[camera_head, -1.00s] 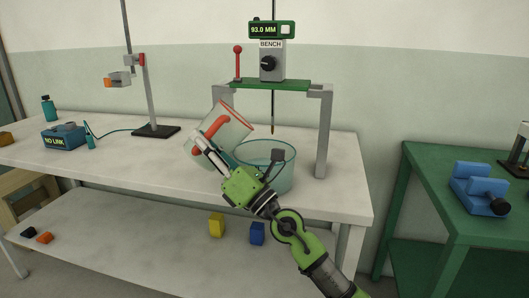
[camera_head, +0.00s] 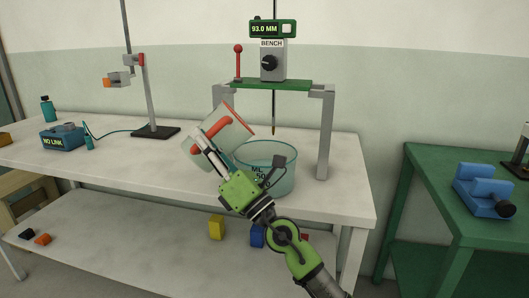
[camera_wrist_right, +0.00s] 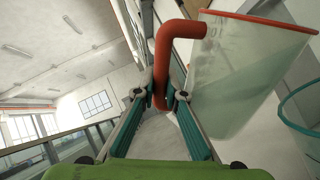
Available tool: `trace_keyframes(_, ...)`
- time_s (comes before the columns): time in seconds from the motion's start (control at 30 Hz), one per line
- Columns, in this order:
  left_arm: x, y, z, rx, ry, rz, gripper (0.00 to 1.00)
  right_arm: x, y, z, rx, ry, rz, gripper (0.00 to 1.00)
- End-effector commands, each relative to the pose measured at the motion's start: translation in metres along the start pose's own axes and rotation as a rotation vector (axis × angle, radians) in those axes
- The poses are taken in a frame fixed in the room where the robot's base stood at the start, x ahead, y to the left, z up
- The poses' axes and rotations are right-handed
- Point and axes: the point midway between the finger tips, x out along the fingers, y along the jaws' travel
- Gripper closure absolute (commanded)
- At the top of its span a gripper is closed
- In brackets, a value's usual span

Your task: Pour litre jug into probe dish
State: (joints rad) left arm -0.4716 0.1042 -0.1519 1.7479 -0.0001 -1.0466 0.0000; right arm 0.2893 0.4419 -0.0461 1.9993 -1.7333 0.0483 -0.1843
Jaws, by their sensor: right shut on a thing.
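The litre jug (camera_head: 234,136) is clear with a red rim and red handle. It is tilted to the right, with its rim above the left side of the probe dish. My right gripper (camera_head: 206,147) is shut on the red handle; in the right wrist view the fingers (camera_wrist_right: 160,98) close around it beside the jug (camera_wrist_right: 232,75). The probe dish (camera_head: 280,184), clear with a teal rim, stands on the bench below the probe. Its edge shows at the right of the wrist view (camera_wrist_right: 303,118). My left gripper is not in view.
A green-topped gantry (camera_head: 268,85) with a thin hanging probe (camera_head: 273,115) stands over the dish; its right post (camera_head: 326,135) is close by. A clamp stand (camera_head: 151,100) and a blue box (camera_head: 62,138) are at left. The bench's left front is clear.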

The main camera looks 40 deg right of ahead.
Motion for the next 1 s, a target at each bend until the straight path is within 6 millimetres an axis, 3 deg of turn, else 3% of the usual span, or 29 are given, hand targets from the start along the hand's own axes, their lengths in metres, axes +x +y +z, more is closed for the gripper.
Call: trace_keyframes(1.0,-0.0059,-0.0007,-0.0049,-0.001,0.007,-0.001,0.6,-0.0057,0.0081,0.0044,0.053,-0.065,0.001,1.0)
